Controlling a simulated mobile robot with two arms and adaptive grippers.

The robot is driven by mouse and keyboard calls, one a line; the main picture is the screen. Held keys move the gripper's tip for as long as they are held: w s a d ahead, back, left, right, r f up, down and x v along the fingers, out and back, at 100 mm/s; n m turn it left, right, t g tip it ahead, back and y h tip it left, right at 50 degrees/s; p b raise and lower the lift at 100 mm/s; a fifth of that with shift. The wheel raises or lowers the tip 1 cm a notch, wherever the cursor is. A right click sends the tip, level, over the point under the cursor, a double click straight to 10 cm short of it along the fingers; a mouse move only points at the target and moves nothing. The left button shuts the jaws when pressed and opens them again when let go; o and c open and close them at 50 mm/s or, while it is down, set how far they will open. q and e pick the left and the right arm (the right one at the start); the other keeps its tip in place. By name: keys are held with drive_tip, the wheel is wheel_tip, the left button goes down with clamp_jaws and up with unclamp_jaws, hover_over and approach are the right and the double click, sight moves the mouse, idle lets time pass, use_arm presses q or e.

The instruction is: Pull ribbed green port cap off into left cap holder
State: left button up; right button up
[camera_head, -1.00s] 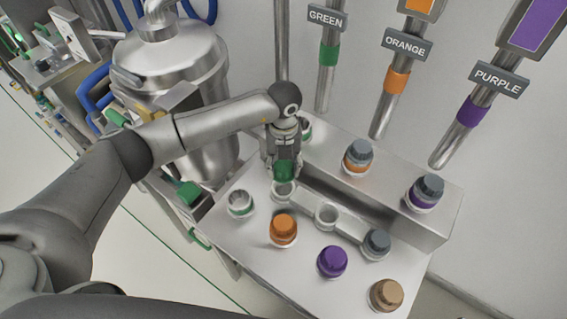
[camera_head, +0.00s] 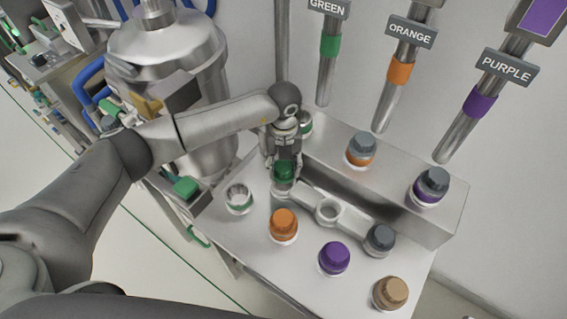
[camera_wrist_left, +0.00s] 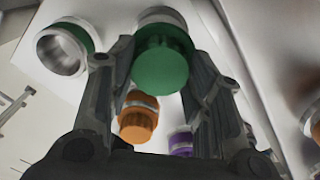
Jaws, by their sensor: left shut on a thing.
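My left gripper (camera_head: 284,178) points down and is shut on the ribbed green cap (camera_head: 284,170). In the left wrist view the green cap (camera_wrist_left: 162,62) sits between the two fingers. The cap is over or at the left cap holder (camera_head: 280,190), the left end ring of a metal bar, which the gripper partly hides. I cannot tell whether they touch. An open port with a green band (camera_head: 239,199) stands to the left of the holder. Another open green-banded port (camera_head: 305,123) is on the raised block behind the gripper. My right gripper is not in view.
The middle holder ring (camera_head: 328,211) is empty; a grey cap (camera_head: 380,238) is at the bar's right end. Orange (camera_head: 284,224), purple (camera_head: 335,258) and tan (camera_head: 390,293) caps stand in front. The raised block (camera_head: 400,207) carries two grey-capped ports. A steel tank (camera_head: 168,60) stands behind left.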

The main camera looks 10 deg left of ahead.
use_arm(q)
drive_tip(key=shift+f+b, duration=0.8)
drive_tip(key=shift+f, duration=0.3)
drive_tip(key=shift+f+b, duration=0.7)
drive_tip(key=shift+b, duration=0.15)
drive_tip(key=shift+f+b, duration=0.3)
drive_tip(key=shift+f, duration=0.2)
idle(0.5)
